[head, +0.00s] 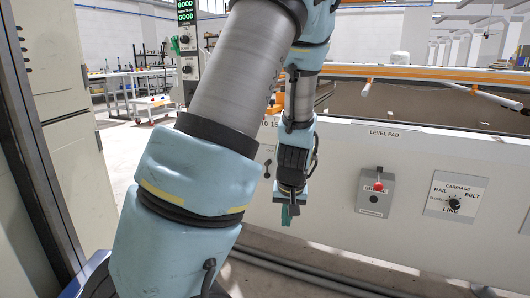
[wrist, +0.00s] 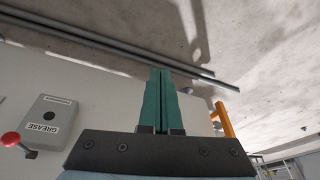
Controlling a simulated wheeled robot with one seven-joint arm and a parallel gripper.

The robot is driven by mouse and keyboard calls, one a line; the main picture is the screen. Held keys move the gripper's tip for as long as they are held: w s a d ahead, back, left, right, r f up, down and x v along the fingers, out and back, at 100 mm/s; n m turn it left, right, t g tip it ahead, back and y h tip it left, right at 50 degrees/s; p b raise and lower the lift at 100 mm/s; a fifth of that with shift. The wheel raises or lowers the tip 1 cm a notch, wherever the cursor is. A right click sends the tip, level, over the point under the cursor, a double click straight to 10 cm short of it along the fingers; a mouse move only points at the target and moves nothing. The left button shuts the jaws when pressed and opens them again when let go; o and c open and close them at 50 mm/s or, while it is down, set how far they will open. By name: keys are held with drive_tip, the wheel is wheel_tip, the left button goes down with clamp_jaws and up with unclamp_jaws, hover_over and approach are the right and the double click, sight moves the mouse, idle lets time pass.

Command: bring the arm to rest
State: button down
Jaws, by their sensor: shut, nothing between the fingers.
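My gripper (head: 289,214) hangs pointing down in front of the white gantry panel (head: 342,166) in the head view. Its green fingers are together, with nothing between them. In the wrist view my gripper (wrist: 160,72) shows two green fingers side by side, pointing towards the concrete floor. My arm crosses the middle of the head view and hides part of the panel behind it.
A grey box with a red-knobbed lever (head: 378,186) and a rotary carriage switch (head: 454,203) are on the panel, right of my gripper. Grey pipes (head: 300,274) run along the floor below. A tall cabinet (head: 62,110) stands close on the left.

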drive_tip(key=s+a+r+g, duration=0.2)
drive_tip(key=s+a+r, duration=0.7)
drive_tip(key=a, duration=0.4)
wheel_tip(320, 180, up, 24)
drive_tip(key=p, duration=2.5)
drive_tip(key=shift+s+d+p, duration=0.25)
drive_tip(key=shift+s+p, duration=0.1)
drive_tip(key=shift+s, duration=0.05)
drive_tip(key=shift+f, duration=0.15)
